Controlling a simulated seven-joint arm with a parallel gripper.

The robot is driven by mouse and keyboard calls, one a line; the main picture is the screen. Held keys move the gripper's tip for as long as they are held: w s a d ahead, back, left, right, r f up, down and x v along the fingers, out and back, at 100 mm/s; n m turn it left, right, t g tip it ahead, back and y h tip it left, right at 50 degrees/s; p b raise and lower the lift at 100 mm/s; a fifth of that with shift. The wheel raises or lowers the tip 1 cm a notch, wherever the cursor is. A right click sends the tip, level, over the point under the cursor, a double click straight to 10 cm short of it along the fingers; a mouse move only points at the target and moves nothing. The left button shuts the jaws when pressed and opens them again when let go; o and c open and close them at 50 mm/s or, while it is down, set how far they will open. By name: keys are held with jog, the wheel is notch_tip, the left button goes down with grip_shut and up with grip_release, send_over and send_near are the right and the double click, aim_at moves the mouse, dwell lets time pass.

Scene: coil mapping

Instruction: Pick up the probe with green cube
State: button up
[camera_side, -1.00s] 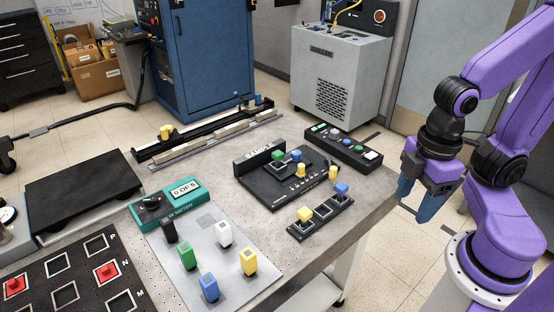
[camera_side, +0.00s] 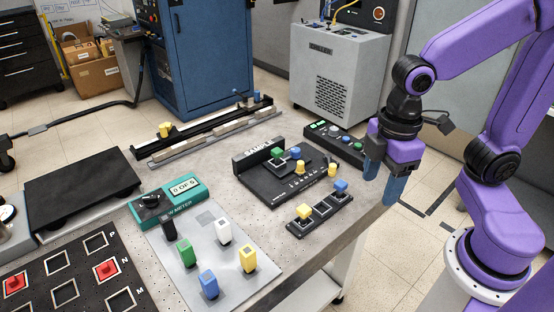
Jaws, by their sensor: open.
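A small green cube (camera_side: 277,153) sits on the black board marked SAMPLE (camera_side: 272,193), beside a blue piece (camera_side: 296,153). A taller green block (camera_side: 187,253) stands on the pale mat (camera_side: 220,275). I cannot tell for sure which green piece is the probe. My gripper (camera_side: 383,180) is open and empty, blue fingers pointing down, at the table's right edge, right of the board and apart from both green pieces.
A black control box (camera_side: 335,144) with coloured buttons lies at the back right, close to my gripper. A yellow post (camera_side: 300,168) stands on the board. Black, white, yellow and blue blocks stand on the mat. A long rail (camera_side: 205,130) lies behind.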

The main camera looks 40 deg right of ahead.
jog(key=w+a+r+n, duration=0.1)
jog(key=w+a, duration=0.2)
jog(key=w, duration=0.7)
jog(key=n, duration=0.4)
send_over(277, 150)
notch_tip(277, 150, down, 2)
jog(key=f, duration=1.2)
jog(key=shift+s+d+f, duration=0.1)
jog(key=shift+s+f, duration=0.05)
jog(key=shift+s, duration=0.05)
jog(key=shift+w+f, duration=0.2)
jog(key=shift+f, duration=2.4)
